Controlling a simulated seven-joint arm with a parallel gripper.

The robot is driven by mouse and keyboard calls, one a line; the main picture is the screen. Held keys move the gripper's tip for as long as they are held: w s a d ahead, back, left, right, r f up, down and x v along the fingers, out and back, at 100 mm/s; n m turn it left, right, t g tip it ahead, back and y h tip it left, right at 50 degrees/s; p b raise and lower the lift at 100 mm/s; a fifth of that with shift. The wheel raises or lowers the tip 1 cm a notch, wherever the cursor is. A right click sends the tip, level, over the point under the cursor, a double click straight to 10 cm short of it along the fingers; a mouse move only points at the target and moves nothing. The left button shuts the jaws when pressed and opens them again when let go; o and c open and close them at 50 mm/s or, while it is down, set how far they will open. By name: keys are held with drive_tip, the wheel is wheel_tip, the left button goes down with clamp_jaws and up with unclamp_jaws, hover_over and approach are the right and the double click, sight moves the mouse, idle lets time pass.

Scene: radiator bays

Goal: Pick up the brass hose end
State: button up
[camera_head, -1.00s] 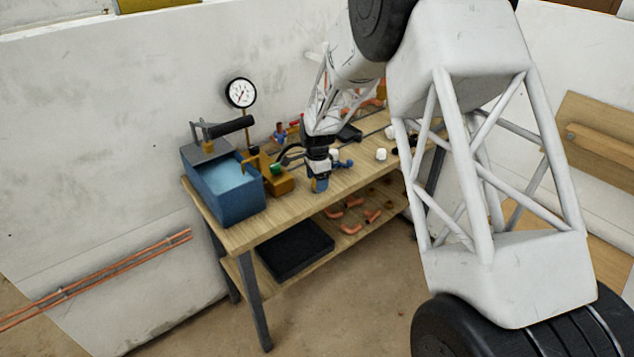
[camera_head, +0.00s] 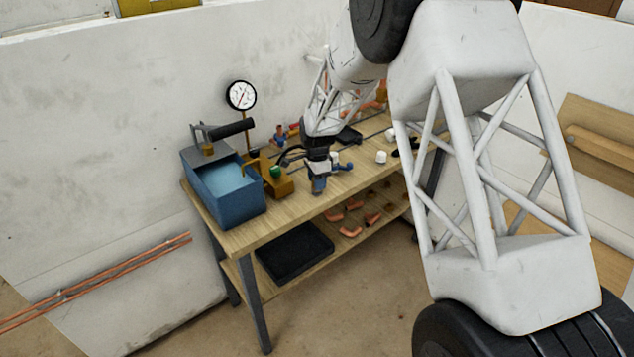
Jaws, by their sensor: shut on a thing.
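My gripper (camera_head: 319,188) points down over the front part of the wooden bench, to the right of the blue pump tank (camera_head: 225,190). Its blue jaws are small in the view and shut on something. A black hose (camera_head: 291,155) curves from the tank side to the gripper. The brass hose end cannot be made out separately; it appears to be hidden between the jaws. A brass-coloured block (camera_head: 279,186) with a green part stands between the tank and my gripper.
A round pressure gauge (camera_head: 241,95) stands behind the tank. A white cup-like piece (camera_head: 381,157) sits on the bench to the right. The lower shelf holds a black tray (camera_head: 294,252) and several copper elbows (camera_head: 350,231). The white wall is close behind.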

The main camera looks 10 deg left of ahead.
drive_tip(key=shift+r, duration=0.45)
wheel_tip(320, 180, up, 2)
drive_tip(key=shift+r, duration=0.15)
drive_tip(key=s+d, duration=0.2)
drive_tip(key=s, duration=0.5)
drive_tip(key=s+d+r, duration=0.1)
drive_tip(key=s+d, duration=0.2)
drive_tip(key=s, duration=0.5)
drive_tip(key=shift+d, duration=0.15)
drive_tip(key=shift+r, duration=0.2)
drive_tip(key=shift+r, duration=2.35)
